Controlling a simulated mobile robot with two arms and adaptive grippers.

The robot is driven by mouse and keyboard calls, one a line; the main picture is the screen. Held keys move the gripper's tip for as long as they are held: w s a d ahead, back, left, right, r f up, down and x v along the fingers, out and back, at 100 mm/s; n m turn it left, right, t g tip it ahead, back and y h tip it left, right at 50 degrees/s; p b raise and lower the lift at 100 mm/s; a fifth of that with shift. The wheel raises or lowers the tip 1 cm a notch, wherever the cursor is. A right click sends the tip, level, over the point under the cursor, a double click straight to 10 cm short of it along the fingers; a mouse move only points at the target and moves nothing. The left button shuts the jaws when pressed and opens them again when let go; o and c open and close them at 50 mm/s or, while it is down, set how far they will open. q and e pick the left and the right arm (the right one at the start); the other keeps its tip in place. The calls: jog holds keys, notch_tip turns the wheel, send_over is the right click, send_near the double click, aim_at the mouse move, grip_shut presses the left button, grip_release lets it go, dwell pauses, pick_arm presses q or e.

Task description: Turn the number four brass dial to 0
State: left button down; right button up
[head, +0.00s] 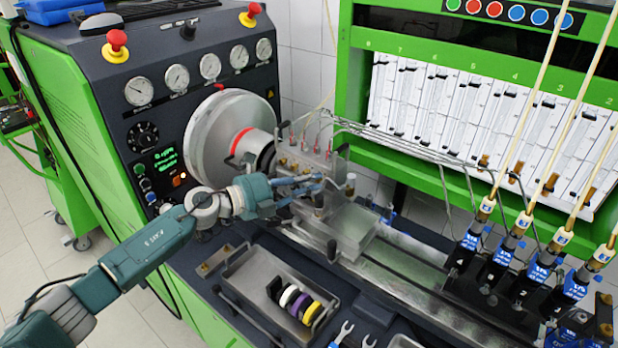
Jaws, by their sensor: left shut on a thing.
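The metal pump block (345,172) stands on the bench beside the big round flywheel. Small brass parts (306,171) show in a row on its near side; their numbers and settings are too small to read. My left gripper (306,187) reaches in from the left and is shut at the front of the block, just below these brass parts. Its fingers hide most of what they hold, which appears to be a brass dial; I cannot tell which number it is. My right gripper is not in view.
Metal pipes (420,160) run from the block to the right. A tray (240,290) with coloured rings (295,302) lies in front. Injectors with blue tags (505,245) stand at the right. The flywheel (225,128) and gauge panel (178,78) are behind my arm.

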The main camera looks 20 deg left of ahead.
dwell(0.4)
pick_arm(q)
jog(key=c, duration=2)
grip_release()
jog(key=shift+s, duration=0.1)
